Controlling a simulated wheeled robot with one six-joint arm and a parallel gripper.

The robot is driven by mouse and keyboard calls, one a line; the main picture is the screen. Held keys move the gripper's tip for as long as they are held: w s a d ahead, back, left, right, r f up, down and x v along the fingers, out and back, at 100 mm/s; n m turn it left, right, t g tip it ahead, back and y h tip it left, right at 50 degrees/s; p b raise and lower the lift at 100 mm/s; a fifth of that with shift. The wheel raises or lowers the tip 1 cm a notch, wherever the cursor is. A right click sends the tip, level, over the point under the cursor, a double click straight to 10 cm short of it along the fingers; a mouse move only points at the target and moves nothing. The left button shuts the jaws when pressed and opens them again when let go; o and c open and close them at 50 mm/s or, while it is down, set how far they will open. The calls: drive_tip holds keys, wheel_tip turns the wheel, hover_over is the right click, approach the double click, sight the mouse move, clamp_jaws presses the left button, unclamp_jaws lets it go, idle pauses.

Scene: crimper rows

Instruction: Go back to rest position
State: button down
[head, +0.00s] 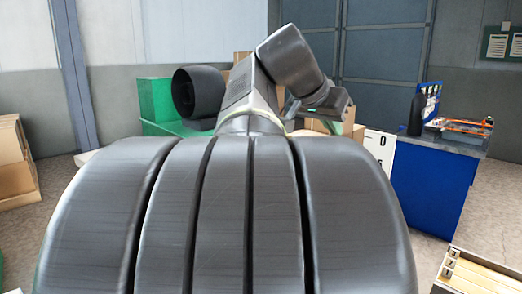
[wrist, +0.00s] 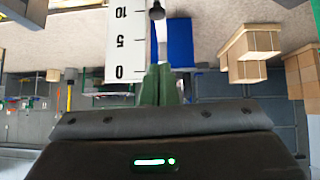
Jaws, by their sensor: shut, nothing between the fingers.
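My gripper shows in the wrist view, where its two green fingers (wrist: 162,84) are together with nothing between them. In the head view my dark arm rises in the middle and bends over to the right; its end is small and partly hidden there. The gripper is in the air, apart from any surface that I can make out.
A blue workbench (head: 432,190) with a dark bottle (head: 416,115) and an orange-edged tray (head: 460,127) stands at right. A white numbered board (head: 380,158) is beside it. Cardboard boxes (head: 12,165) are at left. A wooden crate (head: 475,275) is at lower right.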

drive_tip(key=s+a+f+b+x, duration=0.1)
drive_tip(key=b+x, duration=0.3)
drive_tip(key=x, duration=0.8)
drive_tip(key=shift+f, duration=0.9)
drive_tip(key=shift+r, duration=0.1)
